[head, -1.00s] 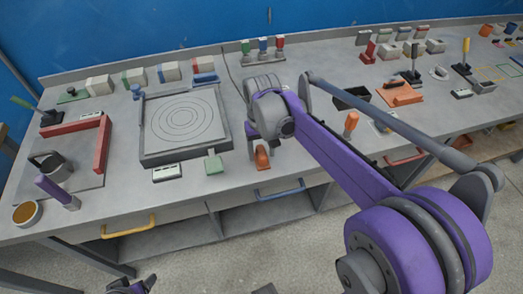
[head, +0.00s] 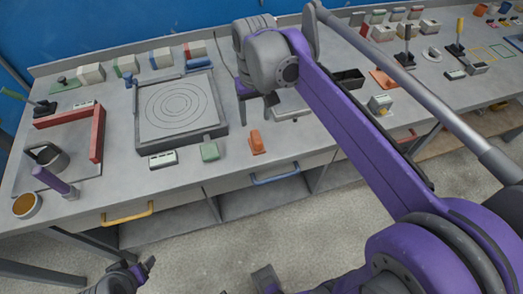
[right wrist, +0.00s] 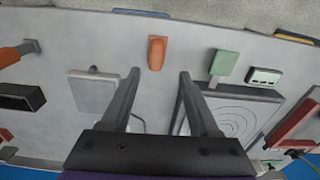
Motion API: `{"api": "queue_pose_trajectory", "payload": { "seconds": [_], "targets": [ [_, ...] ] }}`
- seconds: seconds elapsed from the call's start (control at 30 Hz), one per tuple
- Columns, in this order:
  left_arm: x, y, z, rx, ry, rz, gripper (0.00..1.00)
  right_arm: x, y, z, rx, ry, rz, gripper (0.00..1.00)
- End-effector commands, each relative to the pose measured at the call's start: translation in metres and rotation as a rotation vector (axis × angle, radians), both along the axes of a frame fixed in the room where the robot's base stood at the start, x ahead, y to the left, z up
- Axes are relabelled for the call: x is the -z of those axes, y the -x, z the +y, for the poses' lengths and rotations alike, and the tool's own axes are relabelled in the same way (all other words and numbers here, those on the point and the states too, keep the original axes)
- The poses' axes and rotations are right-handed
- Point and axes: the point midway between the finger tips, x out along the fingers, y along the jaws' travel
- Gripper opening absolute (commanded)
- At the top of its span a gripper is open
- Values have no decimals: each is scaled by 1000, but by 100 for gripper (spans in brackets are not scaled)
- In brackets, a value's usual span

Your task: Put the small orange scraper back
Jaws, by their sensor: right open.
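The small orange scraper (head: 256,142) lies on the grey bench near its front edge, right of the green block. It also shows in the right wrist view (right wrist: 156,53), beyond and between my fingertips, with clear space around it. My right gripper (head: 256,108) is open and empty, on the bench's back side of the scraper and apart from it. Its two spread fingers show in the right wrist view (right wrist: 158,74). My left gripper (head: 140,273) is low in front of the bench, away from the scraper; its jaw opening is unclear.
A framed tray with rings (head: 182,105) lies left of my right gripper. The green block (head: 210,151) and a white device (head: 163,159) sit before it. A pale plate (right wrist: 95,92) lies right of my right gripper in the head view. My right arm covers bench behind it.

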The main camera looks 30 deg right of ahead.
Motion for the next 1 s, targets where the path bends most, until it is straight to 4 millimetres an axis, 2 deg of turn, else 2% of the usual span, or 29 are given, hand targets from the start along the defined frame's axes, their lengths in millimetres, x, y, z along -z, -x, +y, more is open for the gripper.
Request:
{"api": "queue_pose_trajectory", "payload": {
  "seconds": [0.17, 0.3, 0.4, 0.5, 0.63, 1.0],
  "targets": [
    [0, 0, 0, 0, 0, 0, 71, 44, 56, 27, -78, 18, -140, 62],
    [0, 0, 0, 0, 0, 0, 71, 89, 102, 44, -141, 33, -260, 62],
    [0, 0, 0, 0, 0, 0, 71, 116, 127, 52, -175, 39, -329, 62],
    [0, 0, 0, 0, 0, 0, 71, 135, 144, 57, -196, 43, -373, 62],
    [0, 0, 0, 0, 0, 0, 71, 145, 153, 59, -208, 45, -399, 62],
    [0, 0, 0, 0, 0, 0, 71, 145, 153, 59, -208, 45, -400, 62]
  ]
}}
